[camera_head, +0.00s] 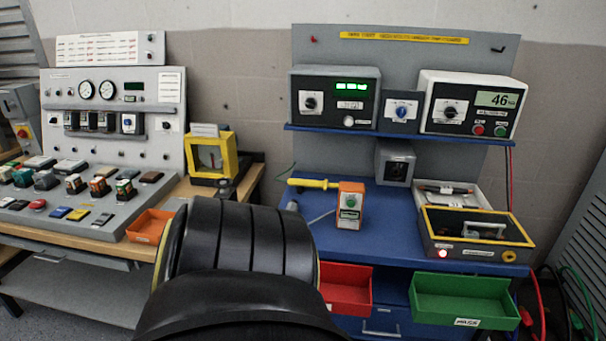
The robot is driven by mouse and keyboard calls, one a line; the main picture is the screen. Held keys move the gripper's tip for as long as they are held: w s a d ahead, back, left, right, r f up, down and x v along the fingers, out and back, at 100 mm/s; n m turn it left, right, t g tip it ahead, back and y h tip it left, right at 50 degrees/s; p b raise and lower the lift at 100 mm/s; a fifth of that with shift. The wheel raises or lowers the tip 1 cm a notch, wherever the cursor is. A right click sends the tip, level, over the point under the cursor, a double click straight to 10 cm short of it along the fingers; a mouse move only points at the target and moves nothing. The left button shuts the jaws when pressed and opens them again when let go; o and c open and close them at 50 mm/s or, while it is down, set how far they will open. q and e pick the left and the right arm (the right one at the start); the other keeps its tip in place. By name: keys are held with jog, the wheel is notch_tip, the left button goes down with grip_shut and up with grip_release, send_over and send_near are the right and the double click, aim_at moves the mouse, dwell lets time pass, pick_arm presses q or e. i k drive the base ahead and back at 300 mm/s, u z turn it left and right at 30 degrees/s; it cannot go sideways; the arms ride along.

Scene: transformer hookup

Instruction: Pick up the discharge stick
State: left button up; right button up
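The likely discharge stick is a yellow rod-like handle (313,183) at the left back of the blue bench. It lies roughly level, its right end close to an orange-and-white box (350,205) with a green button. A thin grey rod or lead shows below it, and I cannot tell if it belongs to the stick. A large black rounded part, which looks like my own arm, fills the lower middle and hides the bench's front left. Neither gripper's fingers are in view.
The blue bench (385,235) has a clear patch in the middle. A yellow-rimmed test box (475,255) with a lit red lamp stands at its right. A red bin (345,292) and green bin (465,302) hang in front. A shelf with instruments (400,133) overhangs the back.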

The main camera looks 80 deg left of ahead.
aim_at(312, 183)
jog(key=u, duration=1.45)
